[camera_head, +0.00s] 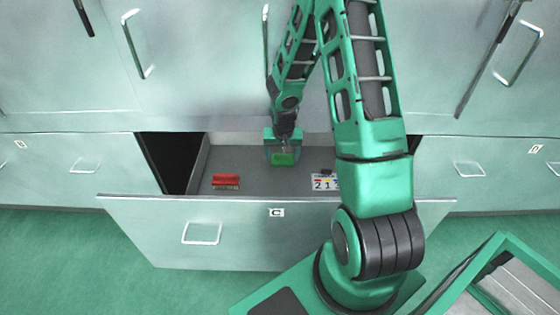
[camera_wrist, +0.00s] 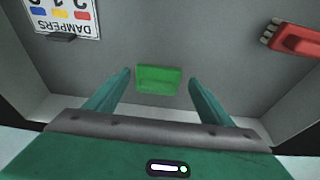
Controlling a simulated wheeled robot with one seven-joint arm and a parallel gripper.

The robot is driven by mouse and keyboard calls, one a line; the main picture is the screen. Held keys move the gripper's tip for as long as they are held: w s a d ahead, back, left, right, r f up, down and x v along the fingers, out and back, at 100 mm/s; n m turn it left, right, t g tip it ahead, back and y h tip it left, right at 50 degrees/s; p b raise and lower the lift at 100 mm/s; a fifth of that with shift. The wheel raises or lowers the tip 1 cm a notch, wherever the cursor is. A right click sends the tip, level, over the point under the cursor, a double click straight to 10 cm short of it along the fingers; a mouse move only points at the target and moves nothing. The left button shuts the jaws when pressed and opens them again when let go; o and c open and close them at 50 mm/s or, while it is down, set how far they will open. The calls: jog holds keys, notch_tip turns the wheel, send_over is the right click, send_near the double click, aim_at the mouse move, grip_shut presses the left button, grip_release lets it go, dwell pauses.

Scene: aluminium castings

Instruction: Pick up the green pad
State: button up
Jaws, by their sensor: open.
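The green pad (camera_wrist: 158,79) is a small bright green block in the open drawer. In the wrist view it lies a little beyond and between the two fingertips. My gripper (camera_wrist: 158,82) is open, with a finger on each side of the pad and a gap to each. In the head view my gripper (camera_head: 283,150) reaches down into the drawer, and the green pad (camera_head: 283,159) shows just below it. I cannot tell how much height is left between the fingertips and the pad.
The open drawer (camera_head: 125,210) is marked C. A red object (camera_head: 226,180) lies at its left. A white card (camera_head: 322,183) with coloured marks lies at its right, reading DAMPERS in the wrist view (camera_wrist: 62,14). Drawer walls surround the gripper. Grey floor is clear between these things.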

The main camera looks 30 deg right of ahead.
aim_at(282, 154)
jog(key=shift+w+d, duration=0.45)
jog(key=shift+w, duration=0.2)
jog(key=shift+w+d, duration=0.4)
jog(key=shift+w, duration=0.2)
jog(key=shift+x, duration=1)
jog(key=shift+w+d+f, duration=0.2)
jog(key=shift+w+f, duration=0.1)
jog(key=shift+f, duration=0.2)
jog(key=c, duration=0.7)
